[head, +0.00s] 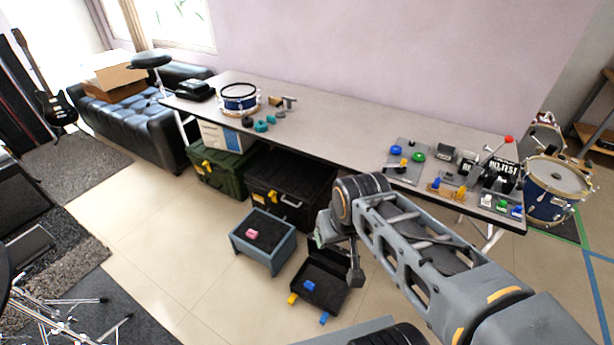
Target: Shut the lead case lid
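A black case (328,293) stands open on the floor at the lower middle and looks like the lead case. A blue piece (309,286) lies inside it. A yellow tab (292,299) and a blue tab (324,318) stick out at its near side. Its lid seems to stand up at the far side, partly hidden by my arm. My gripper (341,258) hangs above the far right part of the case. One dark finger points down there; the opening between the fingers is unclear. I cannot tell whether it touches the lid.
A grey-blue stool-like box (251,258) with a pink piece (252,233) stands left of the case. A large black case (292,180) and a green case (215,176) sit under the long table (330,135). The tiled floor at left (165,255) is clear.

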